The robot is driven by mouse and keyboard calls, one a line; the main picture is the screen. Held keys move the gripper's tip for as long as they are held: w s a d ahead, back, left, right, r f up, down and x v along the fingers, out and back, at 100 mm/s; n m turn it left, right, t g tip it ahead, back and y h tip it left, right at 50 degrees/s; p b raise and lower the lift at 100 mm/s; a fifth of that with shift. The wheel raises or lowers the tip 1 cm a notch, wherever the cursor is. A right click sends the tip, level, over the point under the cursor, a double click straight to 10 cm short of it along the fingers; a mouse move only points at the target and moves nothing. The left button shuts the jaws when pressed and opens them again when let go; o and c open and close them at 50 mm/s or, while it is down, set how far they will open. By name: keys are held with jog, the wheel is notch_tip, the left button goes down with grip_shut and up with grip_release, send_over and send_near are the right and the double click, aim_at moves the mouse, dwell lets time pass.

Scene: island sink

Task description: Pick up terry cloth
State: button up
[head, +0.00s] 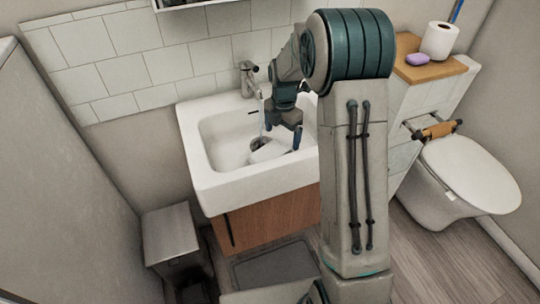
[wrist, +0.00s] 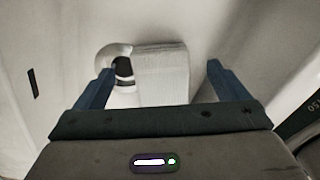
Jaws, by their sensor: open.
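The terry cloth (head: 268,151) is a white, roughly rectangular piece lying in the sink basin near the drain. In the wrist view the cloth (wrist: 161,73) shows a ribbed surface and partly covers the round drain. My gripper (head: 283,133) is inside the basin, pointing down above the cloth. In the wrist view my gripper (wrist: 160,70) is open, with one finger on each side of the cloth and nothing held. Whether the fingertips are level with the cloth cannot be told.
The white sink (head: 197,166) surrounds my gripper with raised walls. A faucet (head: 249,79) stands at its back rim. A bin (head: 170,235) stands at lower left. The toilet (head: 470,178) is at right, with a purple soap (head: 417,59) and paper roll (head: 439,40) on a wooden shelf.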

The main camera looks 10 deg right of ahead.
aim_at(282, 143)
notch_tip(282, 143, down, 5)
jog(key=shift+w+r, duration=0.1)
jog(key=c, duration=1.1)
jog(key=shift+c, duration=0.2)
notch_tip(282, 143, up, 18)
jog(key=p, duration=0.1)
